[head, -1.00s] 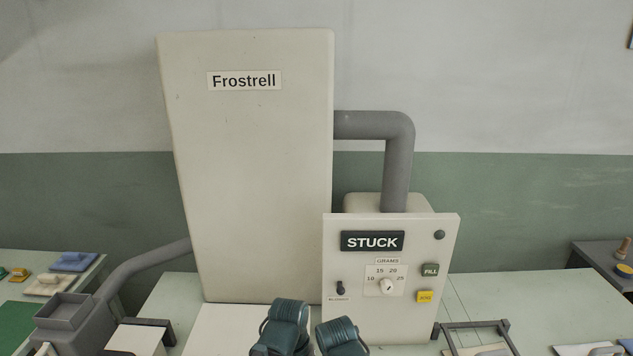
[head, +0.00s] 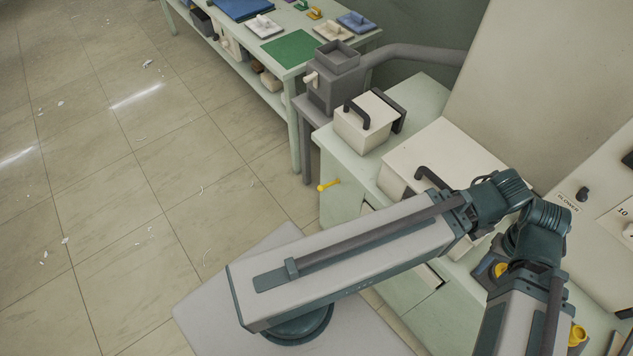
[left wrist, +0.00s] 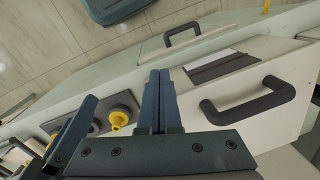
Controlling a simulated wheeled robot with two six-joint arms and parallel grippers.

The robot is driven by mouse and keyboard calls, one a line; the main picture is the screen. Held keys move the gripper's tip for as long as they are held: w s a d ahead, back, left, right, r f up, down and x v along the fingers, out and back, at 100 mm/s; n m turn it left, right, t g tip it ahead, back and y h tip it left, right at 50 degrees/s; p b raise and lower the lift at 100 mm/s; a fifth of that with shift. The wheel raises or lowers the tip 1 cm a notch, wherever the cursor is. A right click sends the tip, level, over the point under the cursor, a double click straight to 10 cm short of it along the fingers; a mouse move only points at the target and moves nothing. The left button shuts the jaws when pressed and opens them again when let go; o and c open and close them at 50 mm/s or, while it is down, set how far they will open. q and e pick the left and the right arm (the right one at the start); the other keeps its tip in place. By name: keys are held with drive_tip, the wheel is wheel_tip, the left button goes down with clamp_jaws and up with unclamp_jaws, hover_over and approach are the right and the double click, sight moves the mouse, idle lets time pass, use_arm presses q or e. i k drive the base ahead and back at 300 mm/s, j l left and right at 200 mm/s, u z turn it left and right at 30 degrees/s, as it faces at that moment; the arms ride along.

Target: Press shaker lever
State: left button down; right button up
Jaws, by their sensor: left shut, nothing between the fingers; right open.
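A short yellow lever (head: 328,185) sticks out from the front of the pale green bench (head: 343,200), near its left end. A piece of yellow also shows at the top edge of the left wrist view (left wrist: 266,6), probably the same lever. In the head view my left gripper is hidden by the arms. My right gripper is mostly hidden at the lower right of the head view, and I cannot make out its fingertips clearly.
A white box with a black handle (head: 366,124) stands on the bench beside a grey hopper (head: 331,67). The floor (head: 130,180) is open.

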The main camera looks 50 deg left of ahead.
sight(320, 188)
drive_tip(key=u, duration=1.7)
drive_tip(key=z, duration=2.2)
drive_tip(key=k+j+u, duration=0.55)
